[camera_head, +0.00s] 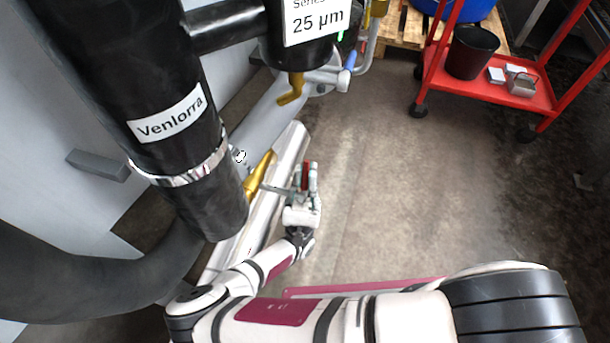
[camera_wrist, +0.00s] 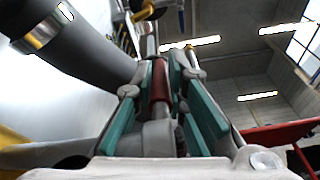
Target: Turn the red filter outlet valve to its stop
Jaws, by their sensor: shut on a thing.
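The red valve handle (camera_head: 305,174) is a short lever at the end of a thin metal stem that runs left to a brass-coloured pipe piece (camera_head: 262,172). My gripper (camera_head: 309,169) is shut around the handle, with its fingers pointing away from my body. In the wrist view the red handle (camera_wrist: 160,82) lies between the teal finger pads of my gripper (camera_wrist: 165,72). Its lower part is partly covered by the fingers. The valve body is mostly hidden, and the stop cannot be made out.
A black housing marked "Venlorra" (camera_head: 165,122) stands close on the left, with a thick dark hose (camera_head: 95,270) below. A silver pipe (camera_head: 288,150) runs beside my gripper. A red cart (camera_head: 530,95) with a black bucket (camera_head: 472,52) stands at upper right. The floor between is clear.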

